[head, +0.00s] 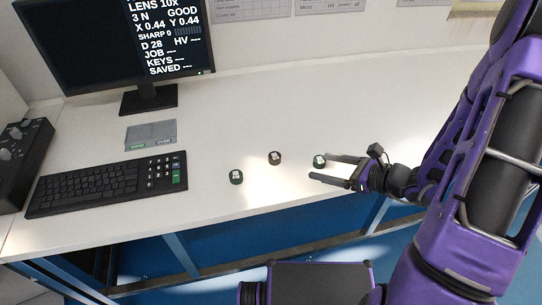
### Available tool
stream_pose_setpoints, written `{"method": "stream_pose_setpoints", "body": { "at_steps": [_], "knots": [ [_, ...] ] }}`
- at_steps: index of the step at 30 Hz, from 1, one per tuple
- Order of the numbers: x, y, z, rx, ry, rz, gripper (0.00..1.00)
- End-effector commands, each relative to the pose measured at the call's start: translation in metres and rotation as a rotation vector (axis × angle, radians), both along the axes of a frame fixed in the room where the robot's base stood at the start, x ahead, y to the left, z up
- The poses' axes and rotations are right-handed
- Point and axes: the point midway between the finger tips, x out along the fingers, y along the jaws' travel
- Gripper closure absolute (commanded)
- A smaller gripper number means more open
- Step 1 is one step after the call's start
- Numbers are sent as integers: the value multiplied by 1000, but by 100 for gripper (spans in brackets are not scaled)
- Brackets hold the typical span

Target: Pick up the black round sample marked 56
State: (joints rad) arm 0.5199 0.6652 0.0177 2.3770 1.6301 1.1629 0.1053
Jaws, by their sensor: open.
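Three small dark round samples with white labels lie on the white bench in the head view. The middle one (275,158) looks black. The left one (236,177) and the right one (319,161) look dark green. The numbers on the labels are too small to read, so I cannot tell which is marked 56. My gripper (320,167) is open, its two fingers pointing left. Its fingertips are at the right sample in the picture; I cannot tell whether they touch it. The middle and left samples are clear of the gripper.
A black keyboard (108,185), a grey plate (151,135) and a monitor (122,42) stand on the left of the bench (240,115). A black control box (22,160) is at the far left. The bench behind the samples is clear. Its front edge runs close below them.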

Motion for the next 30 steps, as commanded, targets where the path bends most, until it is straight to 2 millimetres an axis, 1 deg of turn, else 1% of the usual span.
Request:
{"method": "stream_pose_setpoints", "body": {
  "at_steps": [9, 13, 18, 24, 30],
  "knots": [
    [35, 52, -28, 0, 2, 6, 18],
    [48, 71, -37, -1, 2, 4, 18],
    [58, 83, -44, -3, 3, 1, 18],
    [64, 90, -48, -2, 3, 1, 18],
    [80, 111, -63, -2, 3, 4, 18]
  ]
}}
